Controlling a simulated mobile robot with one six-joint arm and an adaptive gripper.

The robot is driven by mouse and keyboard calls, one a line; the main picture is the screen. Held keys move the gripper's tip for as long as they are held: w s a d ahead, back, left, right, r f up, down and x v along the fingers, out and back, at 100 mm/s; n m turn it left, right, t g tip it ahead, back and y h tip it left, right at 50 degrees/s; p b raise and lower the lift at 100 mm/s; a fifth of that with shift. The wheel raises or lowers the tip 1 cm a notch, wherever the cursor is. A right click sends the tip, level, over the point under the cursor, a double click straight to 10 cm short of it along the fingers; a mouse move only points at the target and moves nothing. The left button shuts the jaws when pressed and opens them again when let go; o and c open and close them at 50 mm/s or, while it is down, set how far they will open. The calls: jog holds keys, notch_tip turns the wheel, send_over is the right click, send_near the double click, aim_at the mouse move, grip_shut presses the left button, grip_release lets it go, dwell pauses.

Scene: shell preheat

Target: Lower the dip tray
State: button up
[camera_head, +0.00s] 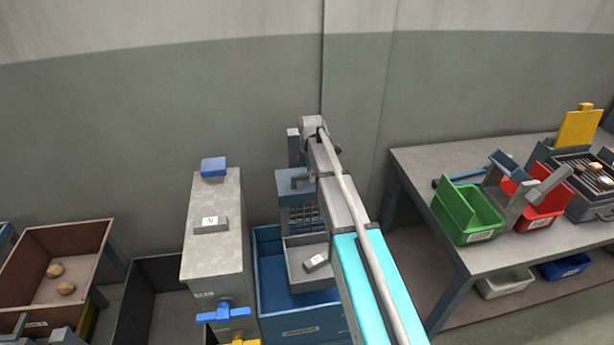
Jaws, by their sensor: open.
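A grey tray (297,266), which I take to be the dip tray, sits over a blue tank (268,285) in the middle. A small pale labelled block shows at its front right. A wire rack (303,222) and a blue-grey bracket (291,186) stand behind and above the tray, by an upright post (293,147). My arm reaches up from the lower right and covers the tray's right side. The arm's far end is above and behind the bracket. My gripper cannot be made out there, so its relation to the tray is hidden.
Farther left are a dark bin (165,300) and a brown bin (40,255) holding round pieces. Right, a table (420,165) carries green (465,215) and red bins and a grill.

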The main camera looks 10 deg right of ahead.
aim_at(311, 222)
grip_shut()
dwell(0.3)
jog(key=shift+a, duration=0.45)
jog(key=shift+d+f, duration=0.1)
jog(key=shift+d, duration=0.2)
jog(key=shift+d+f+b, duration=0.15)
jog(key=shift+f+b, duration=0.3)
jog(key=shift+b, duration=0.1)
jog(key=f+b, duration=2.4)
jog(key=shift+d+f, duration=0.1)
jog(key=shift+d, duration=0.1)
jog(key=shift+s, duration=0.1)
